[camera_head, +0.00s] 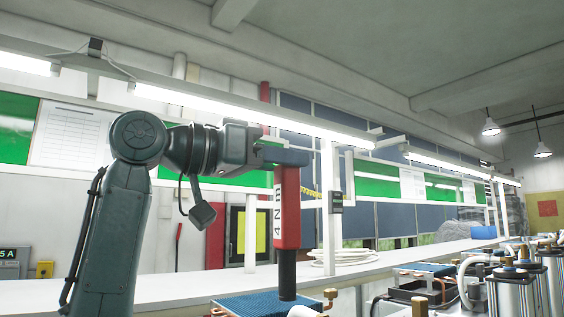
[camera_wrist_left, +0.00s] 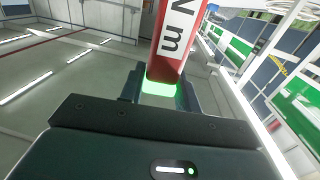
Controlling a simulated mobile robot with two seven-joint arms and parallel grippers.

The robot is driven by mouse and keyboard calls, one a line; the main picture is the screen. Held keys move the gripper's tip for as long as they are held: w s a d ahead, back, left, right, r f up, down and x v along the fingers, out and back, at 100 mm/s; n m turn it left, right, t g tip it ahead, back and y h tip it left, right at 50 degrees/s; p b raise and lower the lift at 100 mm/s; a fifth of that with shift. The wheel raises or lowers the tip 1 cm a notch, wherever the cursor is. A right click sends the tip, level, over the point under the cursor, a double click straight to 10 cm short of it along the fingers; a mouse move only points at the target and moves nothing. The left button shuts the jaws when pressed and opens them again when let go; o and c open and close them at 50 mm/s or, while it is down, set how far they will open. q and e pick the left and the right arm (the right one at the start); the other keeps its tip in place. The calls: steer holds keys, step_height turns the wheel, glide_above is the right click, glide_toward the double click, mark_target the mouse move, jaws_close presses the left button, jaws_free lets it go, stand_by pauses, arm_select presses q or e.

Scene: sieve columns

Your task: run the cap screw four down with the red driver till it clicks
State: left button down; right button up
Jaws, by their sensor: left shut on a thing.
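My left gripper (camera_head: 284,157) is shut on the red driver (camera_head: 287,205) near its top end. The driver hangs upright, with a white label reading "4 N m" and a black lower shaft (camera_head: 287,272). The shaft's end shows against a blue ribbed block (camera_head: 250,303) at the bottom edge; I cannot tell whether it touches anything. In the left wrist view the red driver (camera_wrist_left: 171,45) stands between the fingers, with a green glow (camera_wrist_left: 158,88) at its near end. Cap screw four cannot be made out. My right gripper is out of view.
A long white bench (camera_head: 190,285) runs behind the driver, with a coiled white cable (camera_head: 342,259) on it. At right stand silver cylinders (camera_head: 505,297) with brass fittings and another blue-topped block (camera_head: 428,269). Space around the raised arm is open.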

mark_target(277, 193)
arm_select(q)
steer(key=shift+a+f, duration=0.1)
steer(key=shift+f, duration=0.05)
steer(key=shift+f+b, duration=0.55)
steer(key=shift+b, duration=0.05)
step_height(277, 193, down, 2)
steer(key=shift+f+b, duration=0.15)
steer(key=shift+b, duration=0.75)
steer(key=shift+f+b, duration=0.35)
steer(key=shift+f, duration=0.15)
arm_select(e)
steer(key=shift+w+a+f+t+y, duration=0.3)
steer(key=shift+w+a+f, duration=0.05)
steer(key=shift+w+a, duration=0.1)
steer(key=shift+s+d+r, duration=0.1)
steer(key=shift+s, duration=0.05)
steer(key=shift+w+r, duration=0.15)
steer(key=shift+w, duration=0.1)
arm_select(q)
steer(key=shift+p, duration=0.4)
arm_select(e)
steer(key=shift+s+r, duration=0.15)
